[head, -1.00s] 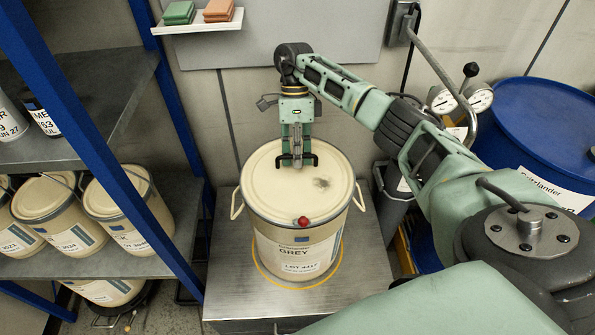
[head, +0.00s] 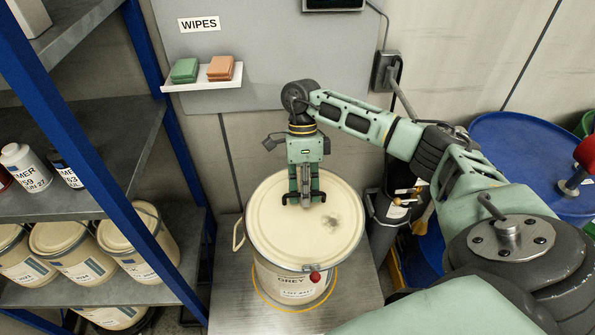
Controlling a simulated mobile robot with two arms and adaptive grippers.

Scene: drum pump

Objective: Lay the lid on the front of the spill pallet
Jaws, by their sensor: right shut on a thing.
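The lid (head: 275,225) is round and cream with a dark smudge, over the grey-paint drum (head: 285,285). My right gripper (head: 304,198) points down and is shut at the lid's upper middle; what it grips there is hidden. A red knob (head: 315,277) shows at the lid's front edge. I cannot clearly make out the spill pallet; a blue surface (head: 431,262) at the right is mostly behind my arm. My left gripper is out of view.
The drum stands on a metal bench (head: 235,300). A blue-posted rack (head: 130,160) with paint buckets is close on the left. A wide blue drum (head: 535,145) is at the right, and a dark grey container (head: 385,235) is beside the bench. A small wall shelf (head: 205,84) is behind.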

